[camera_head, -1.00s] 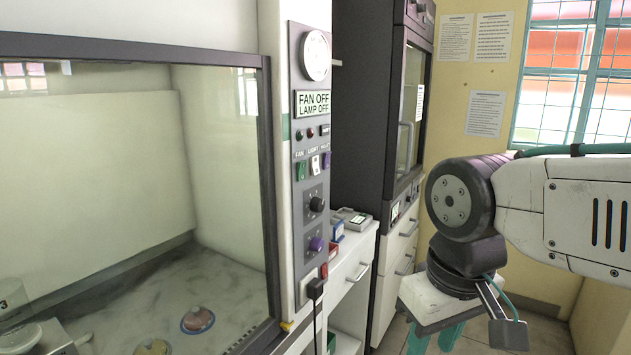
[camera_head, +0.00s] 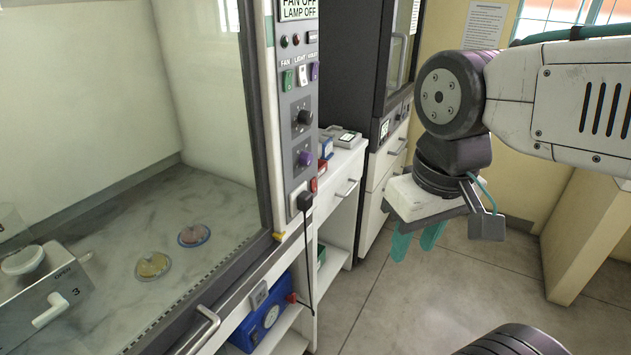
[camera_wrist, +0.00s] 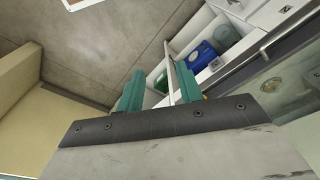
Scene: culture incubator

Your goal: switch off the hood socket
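The hood's control panel (camera_head: 298,105) stands upright at the right end of the hood in the head view. Low on it is the socket (camera_head: 298,197) with a black plug in it and a cable hanging down. A small red switch (camera_head: 313,184) sits just above and right of the plug; its position is too small to tell. My gripper (camera_head: 417,245) hangs to the right of the panel, well apart from it, pointing down. Its teal fingers stand apart with nothing between them, as the wrist view (camera_wrist: 158,90) also shows.
The panel also carries coloured rocker switches (camera_head: 302,76), a black knob (camera_head: 305,117) and a purple knob (camera_head: 305,158). The hood's glass sash (camera_head: 130,110) is at left. A blue device (camera_head: 262,315) sits on a shelf below. A white drawer cabinet (camera_head: 345,175) stands behind. Floor (camera_head: 450,290) at right is clear.

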